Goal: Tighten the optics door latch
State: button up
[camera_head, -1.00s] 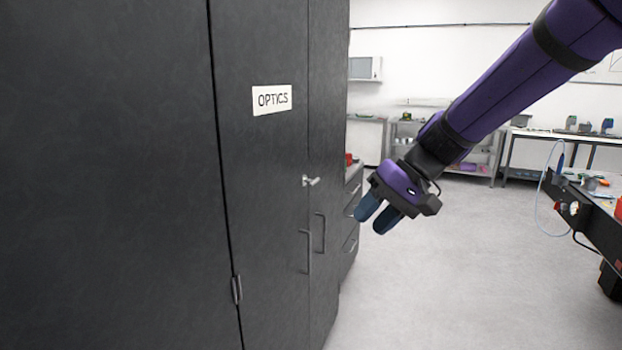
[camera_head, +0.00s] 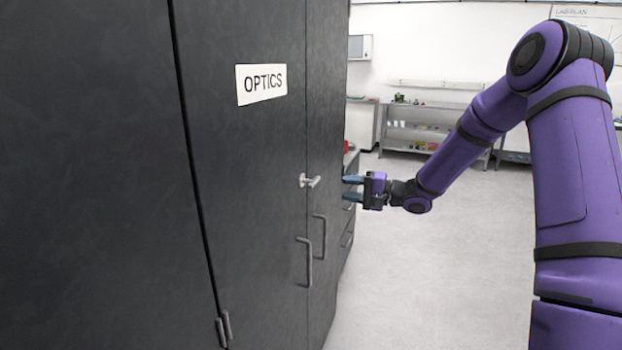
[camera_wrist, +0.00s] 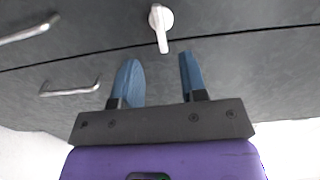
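The optics door latch (camera_head: 310,181) is a small silver turn handle on the dark grey cabinet, below the white OPTICS label (camera_head: 261,83). In the wrist view the latch (camera_wrist: 160,22) has a round base and a short lever pointing toward my gripper. My gripper (camera_head: 352,188) is open, with two blue fingers pointing left at the latch from a short distance. In the wrist view the gripper (camera_wrist: 160,78) has a clear gap between its fingers, and the latch lies just beyond the tips, roughly in line with that gap. Nothing is between the fingers.
A drawer unit (camera_head: 346,225) stands beyond the cabinet. A shelf rack (camera_head: 430,125) is against the back wall. The floor (camera_head: 430,270) right of the cabinet is clear.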

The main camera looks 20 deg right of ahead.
aim_at(317, 182)
jog(key=x, duration=0.7)
jog(key=w+x, duration=0.1)
jog(key=x, duration=0.2)
jog(key=shift+w, duration=0.25)
grip_shut()
